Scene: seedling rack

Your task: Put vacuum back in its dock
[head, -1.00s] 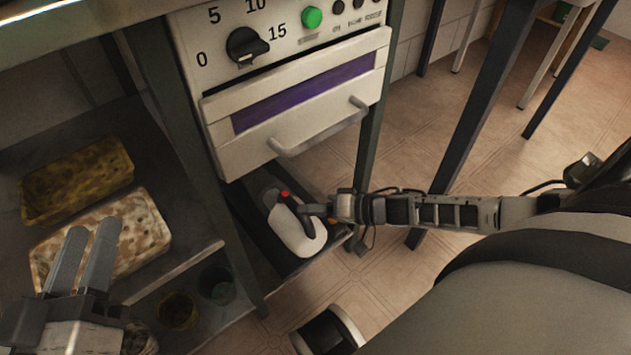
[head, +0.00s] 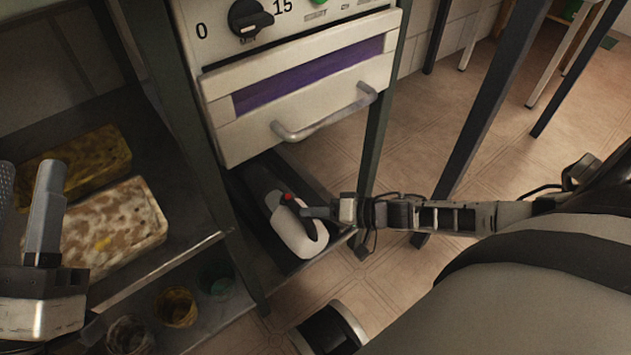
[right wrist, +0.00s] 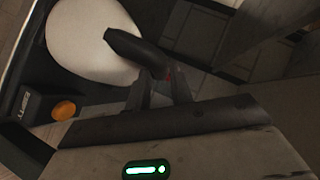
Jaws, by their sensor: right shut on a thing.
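The vacuum (head: 297,236) is a white, rounded hand-held unit with a dark nozzle end and a red button. It lies on the low dark shelf under the oven in the head view. Its white body (right wrist: 92,42) and dark handle also show in the right wrist view. My right gripper (head: 308,212) is shut on the vacuum's handle; its fingers (right wrist: 160,92) close on it in the right wrist view. A black box with an orange round spot (right wrist: 62,109), perhaps the dock, sits close beside the white body. My left gripper (head: 22,205) is open and empty at the left edge.
The oven (head: 300,85) with its bar handle is just above the vacuum. A dark post (head: 375,140) stands to the right of the shelf. Two mottled blocks (head: 110,225) lie on the left shelf, with small pots (head: 176,307) below.

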